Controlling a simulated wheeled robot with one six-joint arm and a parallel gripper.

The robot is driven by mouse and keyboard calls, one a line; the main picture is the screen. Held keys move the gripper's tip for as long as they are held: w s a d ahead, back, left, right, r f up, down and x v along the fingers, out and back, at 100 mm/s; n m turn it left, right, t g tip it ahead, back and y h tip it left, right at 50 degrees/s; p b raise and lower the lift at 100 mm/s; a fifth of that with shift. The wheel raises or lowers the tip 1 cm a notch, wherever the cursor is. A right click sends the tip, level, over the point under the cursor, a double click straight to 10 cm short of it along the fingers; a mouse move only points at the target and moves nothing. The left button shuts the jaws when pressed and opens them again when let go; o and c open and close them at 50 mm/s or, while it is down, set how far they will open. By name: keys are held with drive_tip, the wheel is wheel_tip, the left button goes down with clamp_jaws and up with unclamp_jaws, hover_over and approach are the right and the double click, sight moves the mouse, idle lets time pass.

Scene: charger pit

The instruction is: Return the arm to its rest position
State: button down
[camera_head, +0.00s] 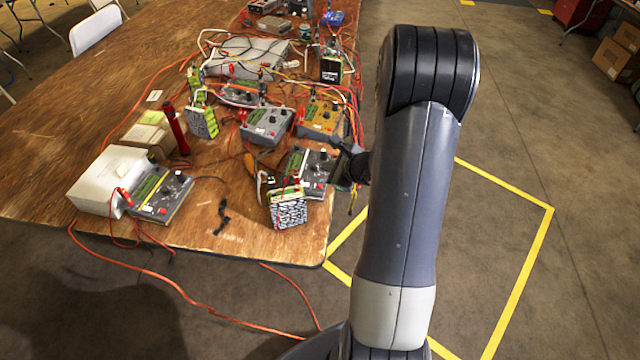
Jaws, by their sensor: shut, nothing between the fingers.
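My arm rises from the bottom of the head view, right of the wooden table, with its thick grey upper link upright and the black elbow at the top. Most of the forearm is hidden behind this link. The dark end of my gripper (346,165) shows just left of the link, over or beside the table's right edge, close to a grey meter box (318,165). It is shut with nothing held. The fingertips are small and dark, and I cannot tell whether they touch anything.
The wooden table (60,165) carries several meter boxes, cables, a patterned battery pack (287,208) and a white box (108,180). Orange cables (170,275) hang to the floor. Yellow tape (520,265) marks open floor at right. Cardboard boxes (612,55) stand far right.

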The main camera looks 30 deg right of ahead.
idle(0.4)
drive_tip(key=shift+a+f+p, duration=0.1)
drive_tip(key=shift+f+p, duration=0.2)
drive_tip(key=shift+p, duration=0.45)
drive_tip(key=shift+r+p, duration=0.15)
drive_tip(key=shift+p, duration=0.7)
drive_tip(key=r+p, duration=0.3)
drive_tip(key=r, duration=0.1)
drive_tip(key=shift+s+d, duration=0.25)
drive_tip(key=shift+d, duration=0.15)
drive_tip(key=f+b, duration=0.1)
drive_tip(key=b, duration=0.1)
drive_tip(key=f+b, duration=0.4)
drive_tip(key=shift+w+a+f, duration=0.2)
drive_tip(key=shift+w+a, duration=0.1)
drive_tip(key=shift+a, duration=0.1)
